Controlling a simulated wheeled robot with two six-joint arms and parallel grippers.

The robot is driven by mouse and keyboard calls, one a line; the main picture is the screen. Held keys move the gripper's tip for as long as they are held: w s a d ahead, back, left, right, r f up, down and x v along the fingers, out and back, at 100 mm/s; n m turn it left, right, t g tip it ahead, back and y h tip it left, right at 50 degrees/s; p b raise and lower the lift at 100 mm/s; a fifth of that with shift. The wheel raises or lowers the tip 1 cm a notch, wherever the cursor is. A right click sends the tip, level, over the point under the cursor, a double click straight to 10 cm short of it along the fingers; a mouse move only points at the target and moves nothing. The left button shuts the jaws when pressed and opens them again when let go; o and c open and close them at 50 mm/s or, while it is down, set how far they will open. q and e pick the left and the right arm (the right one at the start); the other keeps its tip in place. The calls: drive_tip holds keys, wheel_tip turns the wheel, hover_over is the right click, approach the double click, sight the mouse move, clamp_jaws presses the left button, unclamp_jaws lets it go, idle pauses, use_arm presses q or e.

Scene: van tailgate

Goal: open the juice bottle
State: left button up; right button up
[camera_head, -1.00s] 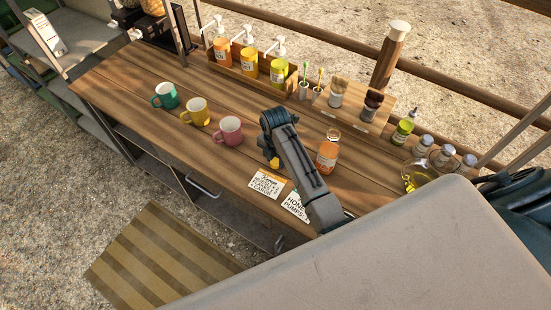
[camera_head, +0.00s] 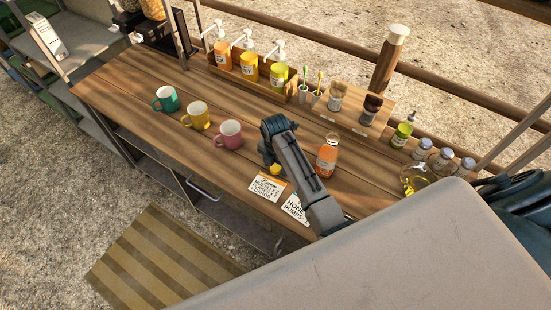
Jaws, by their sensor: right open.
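The juice bottle (camera_head: 327,158) stands upright on the wooden counter, orange with a pale label. Its neck shows clear, with no coloured cap on it. A small yellow piece (camera_head: 275,169), which looks like a cap, is at the upper edge of a printed card, just below my right gripper. My right gripper (camera_head: 268,161) is left of the bottle, pointing down, open and apart from the bottle. Its fingertips are small and partly hidden by my arm. My left gripper is not in view.
Three mugs (camera_head: 228,134) stand to the left. Two printed cards (camera_head: 266,187) lie near the front edge. Behind are a wooden box of pump bottles (camera_head: 249,70) and a brush stand (camera_head: 357,118). Several jars (camera_head: 441,160) and a glass jug (camera_head: 415,183) stand right.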

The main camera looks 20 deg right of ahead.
sight(275, 168)
wheel_tip(275, 168, up, 12)
drive_tip(key=b, duration=0.1)
drive_tip(key=shift+f+b, duration=0.1)
drive_tip(key=shift+b, duration=0.2)
